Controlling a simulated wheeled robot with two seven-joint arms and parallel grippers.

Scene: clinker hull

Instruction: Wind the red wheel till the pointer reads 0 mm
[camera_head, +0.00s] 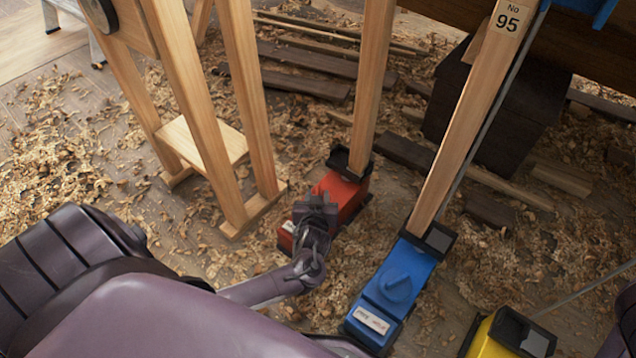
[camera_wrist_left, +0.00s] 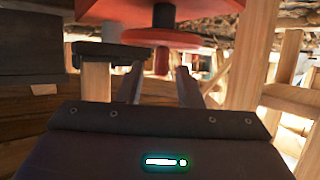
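The red jack box (camera_head: 342,192) stands on the floor at the foot of a wooden shore, near the middle of the head view. In the left wrist view, a round red wheel (camera_wrist_left: 160,38) with a red hub shows below a larger red body (camera_wrist_left: 205,10). My left gripper (camera_head: 315,212) is at the near side of the red box and hides part of it. In the wrist view its two fingers (camera_wrist_left: 160,84) stand apart, with the wheel's hub in line with the gap; contact cannot be told. No pointer or scale can be read. My right gripper is not in view.
A blue jack box (camera_head: 398,280) with its own shore stands right of the red one, and a yellow one (camera_head: 497,338) lies beyond at the lower right. A wooden trestle (camera_head: 210,140) stands close on the left. Shavings and loose planks (camera_head: 305,83) cover the floor.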

